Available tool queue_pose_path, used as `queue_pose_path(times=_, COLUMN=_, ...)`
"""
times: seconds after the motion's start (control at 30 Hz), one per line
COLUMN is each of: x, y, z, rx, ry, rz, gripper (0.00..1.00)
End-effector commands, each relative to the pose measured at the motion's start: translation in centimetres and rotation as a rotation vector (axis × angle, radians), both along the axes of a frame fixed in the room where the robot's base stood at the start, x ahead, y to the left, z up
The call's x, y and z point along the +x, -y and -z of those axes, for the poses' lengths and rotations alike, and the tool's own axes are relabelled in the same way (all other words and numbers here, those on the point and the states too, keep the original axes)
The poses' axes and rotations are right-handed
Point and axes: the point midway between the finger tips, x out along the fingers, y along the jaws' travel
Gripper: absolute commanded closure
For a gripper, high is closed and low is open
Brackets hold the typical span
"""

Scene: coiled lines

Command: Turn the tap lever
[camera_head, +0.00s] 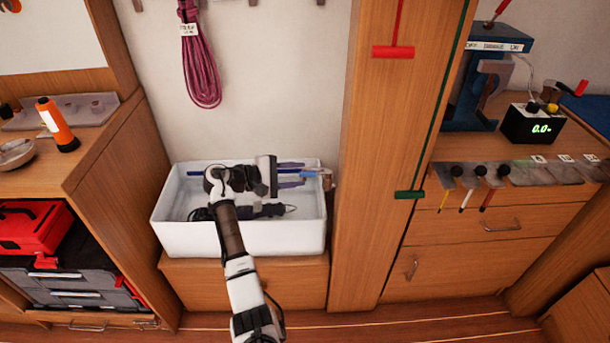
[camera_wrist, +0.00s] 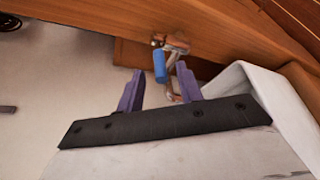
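The tap (camera_wrist: 178,44) is a copper-coloured fitting on the wooden panel in the wrist view. Its lever (camera_wrist: 160,66) has a blue grip. In the head view the tap (camera_head: 327,181) is at the sink's right end, partly hidden by the fingers. My gripper (camera_head: 304,174) reaches right over the white sink (camera_head: 240,240). In the wrist view my gripper (camera_wrist: 160,70) has its two purple fingers spread apart. The blue grip shows in the gap between the fingertips, nearer the middle. I see no finger touching it; its depth relative to the tips is unclear.
A wooden pillar (camera_head: 362,190) stands right of the sink, and a wooden cabinet (camera_head: 125,190) stands left. A purple coiled line (camera_head: 201,65) hangs on the wall above. The sink's white rim (camera_wrist: 265,90) is close on the right in the wrist view.

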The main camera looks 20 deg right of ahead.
Motion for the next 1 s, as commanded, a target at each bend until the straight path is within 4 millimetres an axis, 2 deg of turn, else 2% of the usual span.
queue_pose_path(times=0.03, x=0.1, y=-1.4, z=-0.1, rx=0.001, ry=0.004, rz=-0.004, gripper=0.64)
queue_pose_path(times=0.2, x=-0.1, y=-5.2, z=-0.9, rx=0.0, ry=0.002, rz=-0.004, gripper=0.64)
queue_pose_path(times=0.4, x=-0.3, y=-8.6, z=-1.8, rx=0.0, ry=0.002, rz=-0.002, gripper=0.64)
queue_pose_path(times=0.6, x=-0.4, y=-9.9, z=-2.1, rx=0.001, ry=0.001, rz=-0.001, gripper=0.64)
queue_pose_path(times=1.0, x=-0.4, y=-10.0, z=-2.2, rx=0.001, ry=0.001, rz=0.001, gripper=0.64)
